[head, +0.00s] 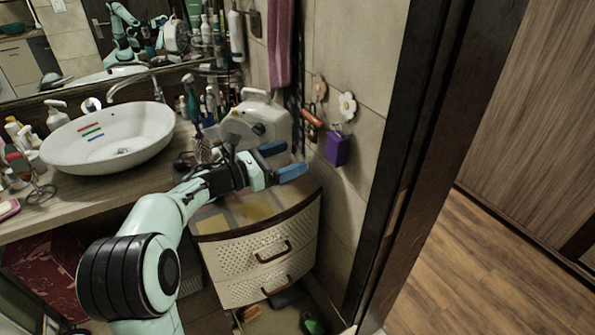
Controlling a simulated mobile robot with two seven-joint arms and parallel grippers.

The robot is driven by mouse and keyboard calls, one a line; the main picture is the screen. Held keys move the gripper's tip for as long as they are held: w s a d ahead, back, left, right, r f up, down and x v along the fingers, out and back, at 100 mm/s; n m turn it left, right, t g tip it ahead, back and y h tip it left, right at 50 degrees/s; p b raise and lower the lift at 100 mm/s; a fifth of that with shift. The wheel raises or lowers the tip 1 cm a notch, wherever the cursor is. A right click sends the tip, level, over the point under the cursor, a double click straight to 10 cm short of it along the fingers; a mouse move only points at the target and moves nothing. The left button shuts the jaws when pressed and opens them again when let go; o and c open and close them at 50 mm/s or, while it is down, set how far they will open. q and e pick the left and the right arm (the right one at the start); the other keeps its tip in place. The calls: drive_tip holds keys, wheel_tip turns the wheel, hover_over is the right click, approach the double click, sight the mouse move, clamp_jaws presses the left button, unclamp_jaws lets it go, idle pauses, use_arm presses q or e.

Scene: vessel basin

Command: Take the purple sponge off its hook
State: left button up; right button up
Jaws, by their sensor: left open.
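The purple sponge (337,149) hangs against the tiled wall, right of the drawer cabinet. It hangs below a white flower-shaped hook (347,106). My left gripper (283,160) is open and empty, with its two blue fingers pointing right toward the sponge. Its fingertips are left of the sponge and a little lower in the picture, apart from it. My right gripper is not in view.
A drawer cabinet (262,256) stands below my left gripper, with a white appliance (256,122) behind. An orange-handled item (312,116) hangs by another flower hook (319,88). A dark door frame (412,130) stands right of the sponge. A white basin (110,139) is at left.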

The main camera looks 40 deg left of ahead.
sight(331, 146)
use_arm(q)
drive_tip(key=p+x, duration=0.1)
drive_tip(key=x, duration=0.3)
drive_tip(key=p+x, duration=0.1)
drive_tip(key=x, duration=0.4)
drive_tip(key=f+p+x, duration=0.1)
drive_tip(key=p+x, duration=0.1)
drive_tip(key=x, duration=0.2)
drive_tip(key=shift+w, duration=0.3)
drive_tip(key=shift+w+d+f, duration=0.1)
drive_tip(key=shift+w+f, duration=0.05)
drive_tip(key=shift+w, duration=0.3)
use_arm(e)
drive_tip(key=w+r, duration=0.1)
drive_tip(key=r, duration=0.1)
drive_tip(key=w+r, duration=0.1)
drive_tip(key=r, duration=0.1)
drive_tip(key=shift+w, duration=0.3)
use_arm(q)
drive_tip(key=c, duration=1)
